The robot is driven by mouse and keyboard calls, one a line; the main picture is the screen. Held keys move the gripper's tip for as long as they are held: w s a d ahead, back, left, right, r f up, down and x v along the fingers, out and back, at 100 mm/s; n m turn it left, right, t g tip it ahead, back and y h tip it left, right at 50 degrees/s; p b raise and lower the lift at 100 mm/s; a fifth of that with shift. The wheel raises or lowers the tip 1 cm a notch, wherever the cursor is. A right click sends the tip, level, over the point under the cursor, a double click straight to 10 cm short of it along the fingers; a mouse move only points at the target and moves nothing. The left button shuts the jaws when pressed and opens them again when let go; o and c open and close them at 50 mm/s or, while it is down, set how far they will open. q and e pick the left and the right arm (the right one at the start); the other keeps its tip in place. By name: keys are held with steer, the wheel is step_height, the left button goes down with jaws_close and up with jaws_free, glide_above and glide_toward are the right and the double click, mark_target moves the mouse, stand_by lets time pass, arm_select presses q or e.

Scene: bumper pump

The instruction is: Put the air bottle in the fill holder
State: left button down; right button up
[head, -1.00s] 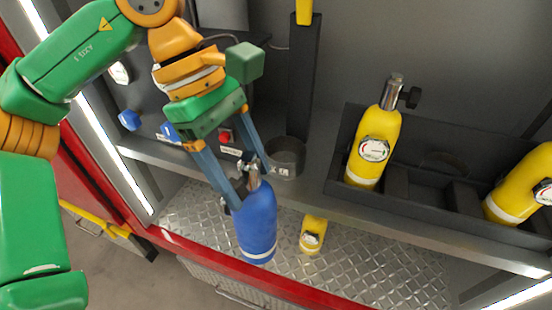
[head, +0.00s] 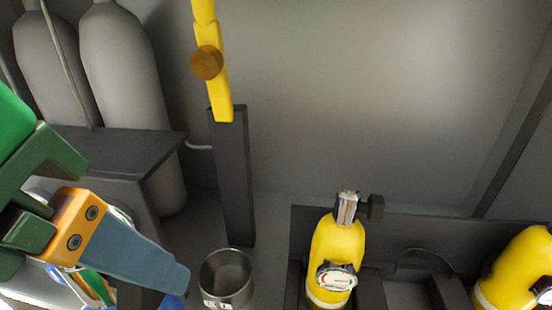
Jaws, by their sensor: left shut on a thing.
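My left gripper (head: 168,278) is at the lower left, with one blue-grey finger plainly in view. It is shut on the blue air bottle (head: 173,302), of which only a small blue part shows at the bottom edge. The rest of the bottle is hidden or out of frame. The fill holder (head: 227,276), an open-topped dark metal cup, stands just right of the fingertip. Its visible inside looks empty. The bottle is beside the cup, not in it; I cannot tell its height. My right gripper is not in view.
A dark post (head: 232,185) with a yellow bar (head: 212,85) and a brown knob rises behind the cup. Right of it, a dark rack (head: 402,235) holds a yellow bottle (head: 337,250) and another yellow bottle (head: 518,270). Grey cylinders (head: 122,65) stand at the back left.

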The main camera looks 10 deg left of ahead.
arm_select(q)
steer(key=shift+w+r, duration=0.15)
steer(key=shift+w, duration=0.05)
steer(key=shift+w+r, duration=0.15)
steer(key=shift+w, duration=0.55)
steer(key=w+p, duration=0.4)
steer(key=w, duration=1.1)
step_height(320, 180, down, 7)
steer(key=b, duration=0.1)
steer(key=shift+w+d, duration=0.15)
steer(key=shift+d, duration=0.05)
